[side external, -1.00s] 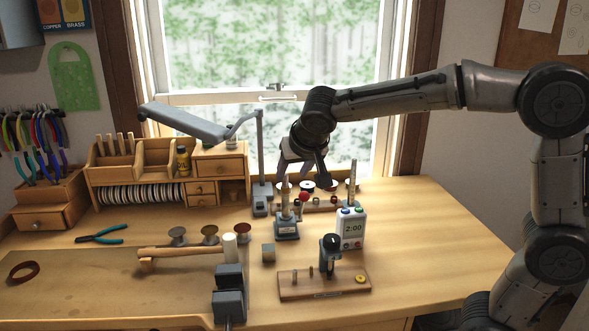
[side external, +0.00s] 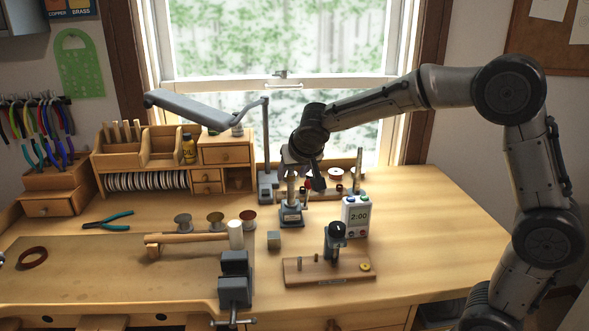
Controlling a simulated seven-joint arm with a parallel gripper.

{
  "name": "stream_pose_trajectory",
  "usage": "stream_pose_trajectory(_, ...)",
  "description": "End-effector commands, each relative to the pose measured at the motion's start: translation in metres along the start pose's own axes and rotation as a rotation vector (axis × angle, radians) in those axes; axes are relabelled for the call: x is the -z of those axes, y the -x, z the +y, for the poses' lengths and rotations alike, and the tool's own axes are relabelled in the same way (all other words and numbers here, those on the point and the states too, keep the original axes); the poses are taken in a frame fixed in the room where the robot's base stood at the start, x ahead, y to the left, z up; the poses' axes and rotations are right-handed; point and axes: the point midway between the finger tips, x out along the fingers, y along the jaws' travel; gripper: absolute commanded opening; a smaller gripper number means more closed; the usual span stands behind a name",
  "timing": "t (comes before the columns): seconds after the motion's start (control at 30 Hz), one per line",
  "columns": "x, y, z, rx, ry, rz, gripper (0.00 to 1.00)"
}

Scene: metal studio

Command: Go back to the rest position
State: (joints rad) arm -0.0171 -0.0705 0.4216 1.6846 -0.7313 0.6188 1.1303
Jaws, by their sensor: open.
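My gripper (side external: 302,180) hangs from my arm above the back right part of the workbench (side external: 430,230). Its fingers point down, apart and seemingly empty. They are just above or behind a small grey stand (side external: 291,214), and I cannot tell whether they touch anything. Part of the fingers blends with the objects behind.
A white timer (side external: 355,216) reading 2:00 stands right of the stand. A wooden jig (side external: 305,271), a steel block (side external: 274,240), a mallet (side external: 185,240) and a vise (side external: 234,280) are in front. A lamp (side external: 195,108) reaches over the wooden organizer (side external: 225,153). The bench's right side is clear.

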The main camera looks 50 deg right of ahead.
Motion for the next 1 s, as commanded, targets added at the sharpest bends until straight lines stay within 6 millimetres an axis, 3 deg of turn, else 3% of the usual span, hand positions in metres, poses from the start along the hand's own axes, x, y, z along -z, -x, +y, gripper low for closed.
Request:
stream_pose_trajectory(0.4,-0.0001,-0.0047,0.0002,-0.001,0.0,0.0,0.53)
stream_pose_trajectory(0.47,-0.0001,-0.0047,0.0002,-0.001,0.0,0.0,0.46)
stream_pose_trajectory(0.7,0.0,-0.0045,0.0001,0.0,0.0,0.0,0.03)
stream_pose_trajectory(1.0,0.0,-0.0043,0.0001,0.0,0.0,0.0,0.0)
